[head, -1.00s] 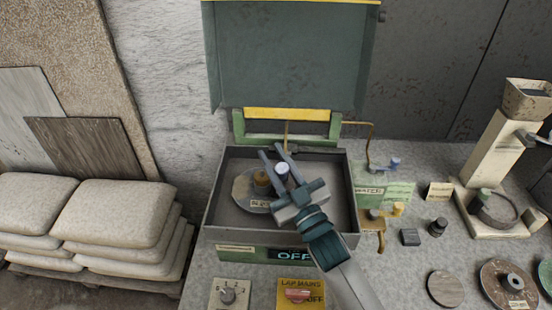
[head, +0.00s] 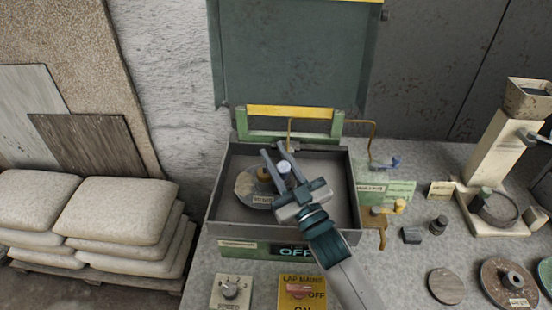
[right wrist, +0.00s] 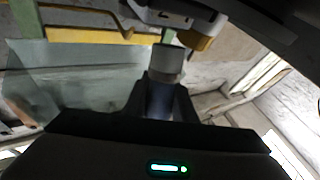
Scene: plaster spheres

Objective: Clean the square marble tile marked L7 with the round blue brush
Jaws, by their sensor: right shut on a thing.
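My right gripper (head: 277,160) is over the open tray of the lap machine, shut on a small round piece (head: 284,168). In the right wrist view the piece (right wrist: 163,98) is a dark blue cylinder with a pale grey end, and it looks like the round blue brush. A grey disc (head: 246,186) with a brown knob and a small label lies in the tray, close to the held piece; I cannot tell whether they touch. I see no tile readable as L7. My left gripper is not in view.
The tray (head: 213,205) has raised walls, with a raised green lid (head: 290,55) behind. Switch panels (head: 232,291) are in front. Brass taps, small blocks, round discs (head: 446,286) and a pale stand (head: 497,140) occupy the bench at right. Pale sacks (head: 115,210) are stacked at left.

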